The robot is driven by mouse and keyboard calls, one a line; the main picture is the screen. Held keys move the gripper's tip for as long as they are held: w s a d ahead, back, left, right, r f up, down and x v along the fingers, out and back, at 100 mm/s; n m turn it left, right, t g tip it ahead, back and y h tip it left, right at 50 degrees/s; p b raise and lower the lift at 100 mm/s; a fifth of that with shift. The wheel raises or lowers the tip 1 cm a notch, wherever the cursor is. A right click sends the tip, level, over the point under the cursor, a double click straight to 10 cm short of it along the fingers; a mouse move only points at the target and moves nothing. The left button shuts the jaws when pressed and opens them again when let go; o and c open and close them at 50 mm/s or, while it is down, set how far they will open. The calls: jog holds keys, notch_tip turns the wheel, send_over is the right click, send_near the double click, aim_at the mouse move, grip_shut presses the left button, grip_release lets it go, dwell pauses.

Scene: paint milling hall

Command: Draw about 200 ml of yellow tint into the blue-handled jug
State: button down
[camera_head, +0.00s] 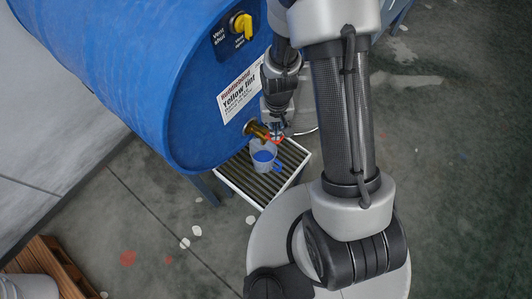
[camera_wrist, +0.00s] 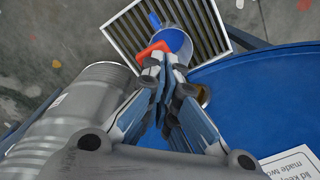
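The blue drum (camera_head: 150,70) lies on its side, with a "Yellow tint" label (camera_head: 240,92) on its end. A brass tap (camera_head: 256,130) with an orange-red lever (camera_wrist: 154,50) sits low on that end. The pale jug (camera_head: 262,166) with a blue handle (camera_head: 277,167) stands under the tap; its inside looks blue, and no yellow shows in it. My gripper (camera_head: 276,126) is at the tap lever. In the wrist view my gripper (camera_wrist: 166,62) has its fingers close together, tips at the lever; whether the lever is between them is hidden.
The jug stands on a slatted drip tray (camera_head: 236,180) with a white rim. A yellow vent knob (camera_head: 243,24) is high on the drum end; its setting is unclear. A grey metal drum (camera_wrist: 75,115) is beside the blue one. A wooden pallet (camera_head: 60,262) lies at lower left. The floor has paint spots.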

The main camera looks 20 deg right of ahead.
jog(key=shift+f+b, duration=1.55)
jog(key=shift+f, duration=0.5)
jog(key=shift+r, duration=0.2)
dwell(0.7)
notch_tip(320, 180, up, 7)
jog(key=p, duration=0.5)
jog(key=shift+p, duration=0.3)
